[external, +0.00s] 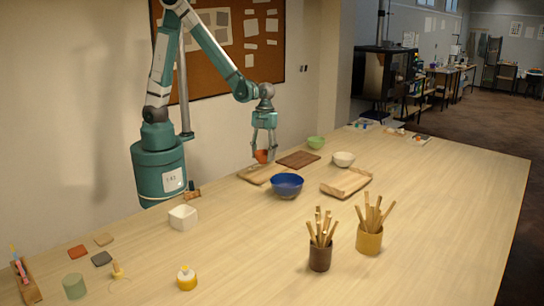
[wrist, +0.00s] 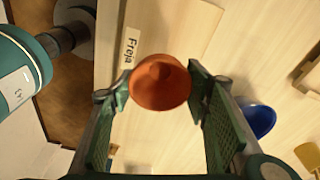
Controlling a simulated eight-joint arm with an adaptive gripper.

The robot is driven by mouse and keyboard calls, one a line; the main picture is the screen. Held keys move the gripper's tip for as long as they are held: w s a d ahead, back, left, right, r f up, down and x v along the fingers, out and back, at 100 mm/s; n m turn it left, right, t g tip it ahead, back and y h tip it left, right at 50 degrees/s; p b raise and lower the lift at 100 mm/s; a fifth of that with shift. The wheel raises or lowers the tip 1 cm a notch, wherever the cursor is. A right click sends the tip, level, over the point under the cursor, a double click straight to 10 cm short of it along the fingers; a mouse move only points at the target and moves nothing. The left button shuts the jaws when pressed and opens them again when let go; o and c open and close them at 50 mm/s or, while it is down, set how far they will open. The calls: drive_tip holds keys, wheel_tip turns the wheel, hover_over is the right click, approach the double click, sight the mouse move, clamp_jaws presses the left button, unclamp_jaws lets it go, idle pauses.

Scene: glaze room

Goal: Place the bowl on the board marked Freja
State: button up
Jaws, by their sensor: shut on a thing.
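My gripper (external: 265,148) is shut on a small orange-brown bowl (external: 262,156). In the wrist view the bowl (wrist: 160,82) sits between the two fingertips of my gripper (wrist: 160,92). A pale wooden board (wrist: 185,28) with a white label reading "Freja" (wrist: 131,48) lies beyond the bowl, and the bowl covers part of its near side. In the external view a pale board (external: 257,175) lies right below the bowl; its label cannot be read there. I cannot tell whether the bowl touches the board.
A dark brown board (external: 299,159) lies to the right. A blue bowl (external: 287,187) stands close in front. A green bowl (external: 316,142), a cream bowl (external: 344,159) and a pale tray-like board (external: 346,184) are farther right. Two stick-filled pots (external: 320,257) (external: 369,240) stand nearer.

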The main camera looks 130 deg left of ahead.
sight(263, 162)
drive_tip(key=shift+f, duration=2.05)
drive_tip(key=shift+f, duration=0.2)
drive_tip(key=o, duration=1)
drive_tip(key=shift+r, duration=0.1)
drive_tip(key=shift+c, duration=0.2)
drive_tip(key=shift+r, duration=0.1)
wheel_tip(263, 162, up, 12)
drive_tip(key=a, duration=0.1)
drive_tip(key=shift+s+a, duration=0.2)
drive_tip(key=shift+d, duration=0.1)
